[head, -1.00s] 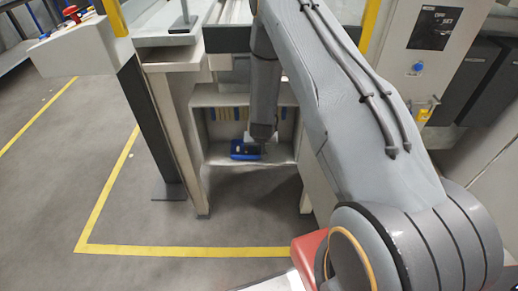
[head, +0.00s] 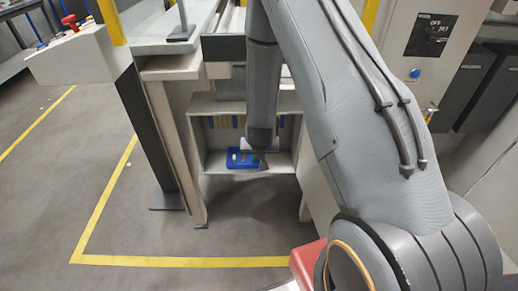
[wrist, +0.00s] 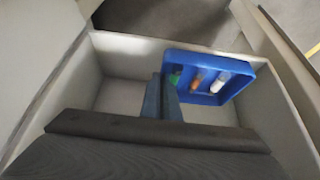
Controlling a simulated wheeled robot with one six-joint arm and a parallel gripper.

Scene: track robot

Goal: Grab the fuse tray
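The fuse tray (head: 236,163) is a small blue tray in the open shelf bay in the head view. In the wrist view the tray (wrist: 242,86) holds a green, an orange and a white fuse in slots and overlaps the bay's far rim. My gripper (wrist: 165,98) has its two fingers close together at the tray's left edge and looks shut on that edge; the contact is partly hidden. In the head view my gripper (head: 262,162) is at the tray's right side. I cannot tell whether the tray is clear of the shelf floor.
The pale shelf bay (head: 218,101) has side walls close around the tray and a row of coloured strips at the back. A cabinet with a blue button (head: 415,73) stands at the right. Floor with yellow lines (head: 180,261) is open at the left.

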